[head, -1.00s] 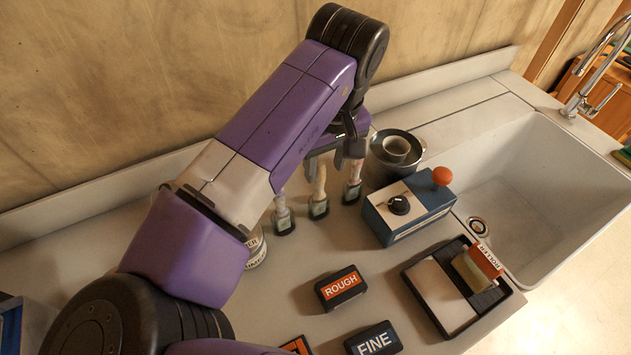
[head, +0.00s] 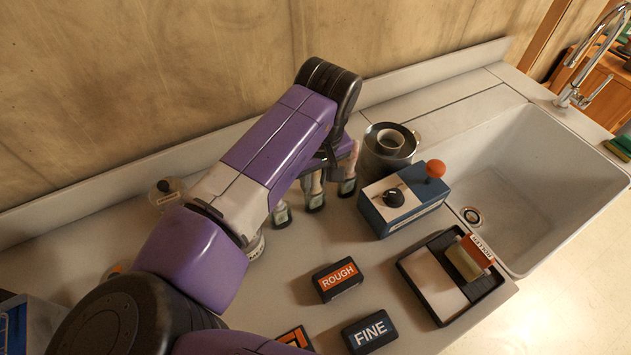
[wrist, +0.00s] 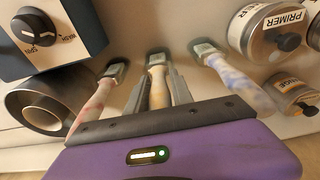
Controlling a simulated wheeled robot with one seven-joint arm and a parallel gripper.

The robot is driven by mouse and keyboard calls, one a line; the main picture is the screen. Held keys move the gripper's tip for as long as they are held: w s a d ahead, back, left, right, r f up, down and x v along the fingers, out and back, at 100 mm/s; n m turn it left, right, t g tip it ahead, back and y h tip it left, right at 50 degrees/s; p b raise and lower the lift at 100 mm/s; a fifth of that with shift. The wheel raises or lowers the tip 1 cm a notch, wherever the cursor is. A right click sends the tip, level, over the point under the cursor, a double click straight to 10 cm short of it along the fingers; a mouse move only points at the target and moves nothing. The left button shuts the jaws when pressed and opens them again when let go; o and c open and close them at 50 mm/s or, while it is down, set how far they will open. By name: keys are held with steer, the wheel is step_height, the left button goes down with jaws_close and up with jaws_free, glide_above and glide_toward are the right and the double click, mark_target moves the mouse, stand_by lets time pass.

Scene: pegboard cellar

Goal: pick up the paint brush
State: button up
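Three paint brushes stand in a row on the counter, each with a pale handle and a green-labelled lower end. In the wrist view they are the left brush (wrist: 98,97), the middle brush (wrist: 158,84) and the right brush (wrist: 236,80). The same row shows in the head view, with the middle brush (head: 314,197) between the others. My gripper (wrist: 157,88) has one finger on each side of the middle brush's handle, with small gaps visible, so it looks open. In the head view my forearm and wrist hide most of the gripper and the handle tops.
A blue-and-white control box (head: 405,200) and a metal cylinder (head: 388,150) stand close by on the right. ROUGH (head: 337,280) and FINE (head: 370,332) blocks and a roller tray (head: 430,285) lie nearer. A sink (head: 540,185) is at right.

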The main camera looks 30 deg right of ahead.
jaws_close()
stand_by(1.1)
